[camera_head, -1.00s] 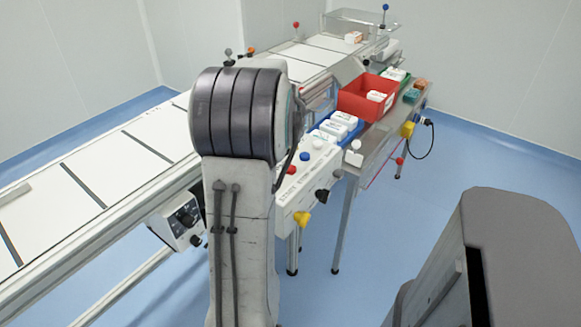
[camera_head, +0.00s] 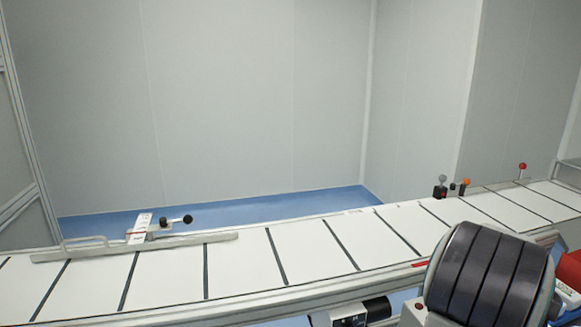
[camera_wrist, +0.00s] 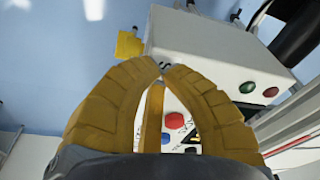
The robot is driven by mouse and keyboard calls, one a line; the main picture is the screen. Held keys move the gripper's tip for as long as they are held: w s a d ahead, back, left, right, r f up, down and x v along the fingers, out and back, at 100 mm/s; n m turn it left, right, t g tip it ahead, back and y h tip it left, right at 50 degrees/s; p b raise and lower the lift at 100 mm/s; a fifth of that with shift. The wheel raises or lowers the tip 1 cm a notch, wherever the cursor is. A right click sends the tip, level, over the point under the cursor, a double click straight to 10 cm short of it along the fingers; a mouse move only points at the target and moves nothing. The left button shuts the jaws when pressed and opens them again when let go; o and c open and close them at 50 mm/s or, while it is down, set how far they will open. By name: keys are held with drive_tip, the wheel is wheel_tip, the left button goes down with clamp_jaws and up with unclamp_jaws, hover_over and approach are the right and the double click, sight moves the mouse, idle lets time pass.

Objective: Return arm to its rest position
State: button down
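My gripper (camera_wrist: 162,72) shows in the wrist view. Its yellow-brown fingers curve inward and their tips come together, with nothing visible held between them. Beyond the fingers is a pale control box (camera_wrist: 205,50) with red, green and blue buttons; the fingers cover part of it. The gripper itself is not visible there.
A long white conveyor (camera_head: 303,250) with dark cross bars runs across the head view. A guide rail (camera_head: 75,254) and a small labelled piece (camera_head: 139,228) are at its left. A red container (camera_head: 567,292) is partly visible at the right edge. Blue floor lies behind.

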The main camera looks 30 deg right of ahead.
drive_tip(key=w+a+r+n+t+p, duration=0.1)
drive_tip(key=w+a+r+n+p, duration=0.2)
drive_tip(key=a, duration=0.9)
drive_tip(key=w+a+r+n+t+y+p, duration=0.1)
drive_tip(key=w+a+r+n+p, duration=0.2)
drive_tip(key=a+r+n, duration=0.4)
drive_tip(key=w+a+r+n+t+y+p, duration=0.1)
drive_tip(key=w+a+r+n+p, duration=0.2)
drive_tip(key=a+r, duration=0.6)
drive_tip(key=shift+w+a+r+n+p, duration=0.2)
drive_tip(key=shift+a+n+p, duration=1.1)
drive_tip(key=shift+a, duration=3.6)
